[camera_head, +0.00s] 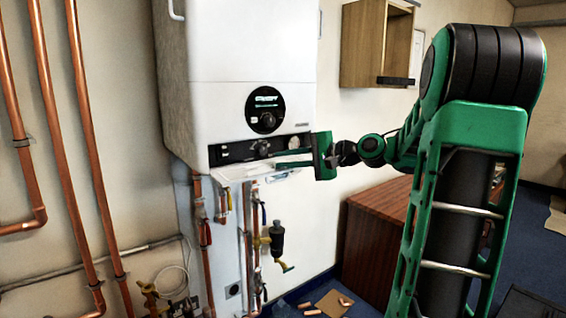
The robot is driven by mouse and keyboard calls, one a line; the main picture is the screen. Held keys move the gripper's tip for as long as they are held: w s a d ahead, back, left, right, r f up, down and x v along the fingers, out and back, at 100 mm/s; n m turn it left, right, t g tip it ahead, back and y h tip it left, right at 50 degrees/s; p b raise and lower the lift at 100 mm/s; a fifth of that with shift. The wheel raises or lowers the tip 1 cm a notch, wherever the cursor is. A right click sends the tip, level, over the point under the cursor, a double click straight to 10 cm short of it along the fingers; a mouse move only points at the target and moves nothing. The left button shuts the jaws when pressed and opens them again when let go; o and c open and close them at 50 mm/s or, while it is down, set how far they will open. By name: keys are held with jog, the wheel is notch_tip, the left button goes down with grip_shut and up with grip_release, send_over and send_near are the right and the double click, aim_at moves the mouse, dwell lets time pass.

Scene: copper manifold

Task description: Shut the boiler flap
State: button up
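The white boiler (251,45) hangs on the wall, with a round dial and display on its front. Its flap (240,171) is folded down at the lower edge and stands out from the body. The dark control strip (232,151) with its knobs is exposed above it. My green gripper (290,158) reaches in from the right, its fingers pointing left at the right part of the flap and strip. I cannot tell whether the fingers touch the flap, or how far apart they are.
Copper pipes (66,150) run down the left wall. Pipes and valves (276,240) hang under the boiler. A wooden cabinet (363,42) is on the wall at right, and a brown wooden unit (372,235) stands below. Pipe pieces (312,312) lie on the floor.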

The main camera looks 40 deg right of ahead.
jog(key=v, duration=1)
jog(key=shift+s, duration=0.3)
jog(key=shift+r, duration=0.1)
